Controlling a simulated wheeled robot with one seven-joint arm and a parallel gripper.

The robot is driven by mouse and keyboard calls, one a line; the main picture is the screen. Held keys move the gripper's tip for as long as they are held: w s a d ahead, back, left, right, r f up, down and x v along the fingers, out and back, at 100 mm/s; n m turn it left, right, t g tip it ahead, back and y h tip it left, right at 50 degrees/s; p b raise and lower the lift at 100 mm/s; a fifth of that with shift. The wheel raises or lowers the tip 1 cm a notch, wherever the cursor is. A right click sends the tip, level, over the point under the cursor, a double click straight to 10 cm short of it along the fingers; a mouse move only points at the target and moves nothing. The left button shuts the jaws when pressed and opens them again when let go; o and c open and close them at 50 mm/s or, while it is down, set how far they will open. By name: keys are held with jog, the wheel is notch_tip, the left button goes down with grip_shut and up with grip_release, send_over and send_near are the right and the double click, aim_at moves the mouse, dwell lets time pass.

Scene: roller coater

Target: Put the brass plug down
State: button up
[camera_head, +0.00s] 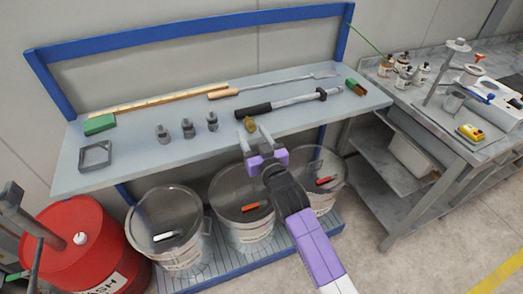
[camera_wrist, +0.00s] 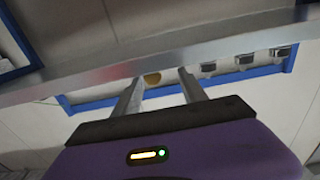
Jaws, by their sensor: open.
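Several grey metal fittings (camera_head: 187,128) stand to the left, also seen in the wrist view (camera_wrist: 244,60). A black-handled bar (camera_head: 285,103) lies close at the right. A square frame (camera_head: 95,156) sits at the left end. Buckets (camera_head: 240,205) stand below the front edge.

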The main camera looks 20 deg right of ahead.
jog(key=s+b, duration=0.1)
jog(key=s, duration=0.7)
jog(key=shift+s, duration=0.4)
jog(key=s+a+f+g, duration=0.1)
jog(key=s+f, duration=0.2)
jog(key=s, duration=0.9)
jog(key=s+f+g, duration=0.1)
jog(key=s+f, duration=0.3)
jog(key=s, duration=0.9)
jog(key=s+r, duration=0.3)
jog(key=s, duration=0.5)
jog(key=s+r+g, duration=0.1)
jog(key=s+r, duration=0.2)
jog(key=s, duration=0.6)
jog(key=shift+s+d+r, duration=0.15)
jog(key=shift+d+r, duration=0.1)
jog(key=shift+d, duration=0.2)
jog(key=shift+o, duration=0.4)
jog(key=shift+s+r, duration=0.3)
